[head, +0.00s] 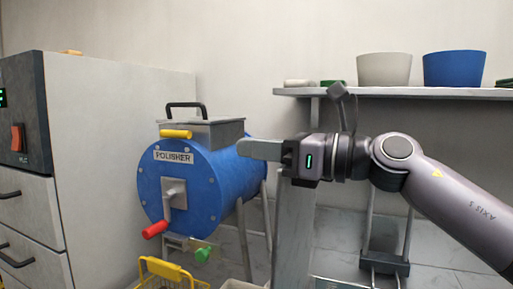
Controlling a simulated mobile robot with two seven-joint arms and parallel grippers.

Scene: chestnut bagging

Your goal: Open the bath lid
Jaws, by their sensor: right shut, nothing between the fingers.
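My right gripper (246,147) comes in from the right in the head view. Its fingers are shut, empty and point left. They are in front of the right part of the blue polisher drum (225,172) in the picture; I cannot tell if they touch it. The polisher has a grey top hatch (215,130) with a black handle (187,105), and the hatch looks closed. Nothing in view is labelled as a bath, and I cannot make out a bath lid. My left gripper is not in view.
A red-handled crank (155,229) sticks out of the polisher's front. A yellow basket (165,270) stands below it. A white cabinet (120,150) is at left. A wall shelf (420,93) holds a pale tub (384,70) and a blue tub (454,69).

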